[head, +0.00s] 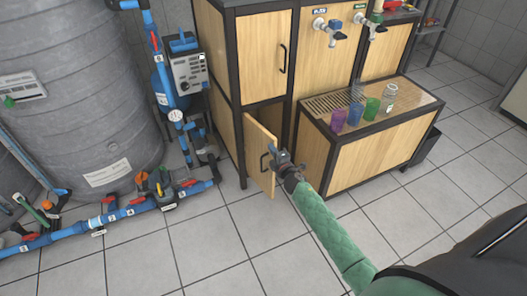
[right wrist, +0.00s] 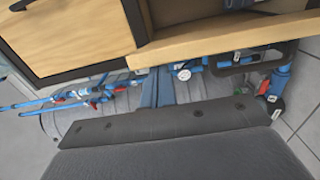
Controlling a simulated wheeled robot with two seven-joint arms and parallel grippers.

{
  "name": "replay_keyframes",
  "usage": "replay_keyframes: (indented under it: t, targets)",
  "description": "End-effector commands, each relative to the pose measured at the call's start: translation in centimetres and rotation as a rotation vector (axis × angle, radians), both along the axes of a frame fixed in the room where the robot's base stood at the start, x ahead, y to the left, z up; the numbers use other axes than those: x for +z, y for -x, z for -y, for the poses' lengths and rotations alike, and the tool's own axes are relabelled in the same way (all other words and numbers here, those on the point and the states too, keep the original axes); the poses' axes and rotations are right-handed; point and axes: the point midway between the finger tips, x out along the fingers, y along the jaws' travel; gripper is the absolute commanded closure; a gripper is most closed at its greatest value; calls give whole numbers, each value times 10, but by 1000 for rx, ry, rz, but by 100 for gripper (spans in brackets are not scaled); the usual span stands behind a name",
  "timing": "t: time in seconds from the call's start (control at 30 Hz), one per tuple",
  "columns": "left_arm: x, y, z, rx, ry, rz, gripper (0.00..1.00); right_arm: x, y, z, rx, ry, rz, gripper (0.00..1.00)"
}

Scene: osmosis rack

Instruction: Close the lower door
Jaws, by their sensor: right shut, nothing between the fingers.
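The lower door (head: 259,157) is a light wood panel with a dark handle (head: 265,161). My right gripper (head: 277,155) is shut and empty, close to the door's outer free edge on the right. I cannot tell whether it touches the door. In the right wrist view a pale wooden edge (right wrist: 215,38), which looks like the door's, runs across just beyond the gripper. My left gripper is not in view.
The closed upper door (head: 263,58) is above. Blue pipes (head: 120,212) and a large grey tank (head: 75,100) stand left. The tiled floor in front is clear.

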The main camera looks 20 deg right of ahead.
Motion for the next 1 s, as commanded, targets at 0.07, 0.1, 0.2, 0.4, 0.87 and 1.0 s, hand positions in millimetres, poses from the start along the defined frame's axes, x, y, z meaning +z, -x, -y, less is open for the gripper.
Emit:
replay_keyframes:
  t: [0.07, 0.1, 0.2, 0.4, 0.87, 1.0]
  targets:
    - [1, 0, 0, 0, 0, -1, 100, 0, -3, 14, 47, 5, -1, 100]
    - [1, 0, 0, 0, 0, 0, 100, 0, -4, 20, 72, 4, -1, 100]
    - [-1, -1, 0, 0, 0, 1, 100, 0, -9, 34, 133, 5, 0, 100]
    - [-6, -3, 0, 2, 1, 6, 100, -1, -20, 58, 248, 4, 0, 100]
    - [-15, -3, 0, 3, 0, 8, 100, 0, -38, 89, 298, 0, 0, 100]
    - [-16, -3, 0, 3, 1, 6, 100, 0, -40, 91, 298, -1, 1, 100]
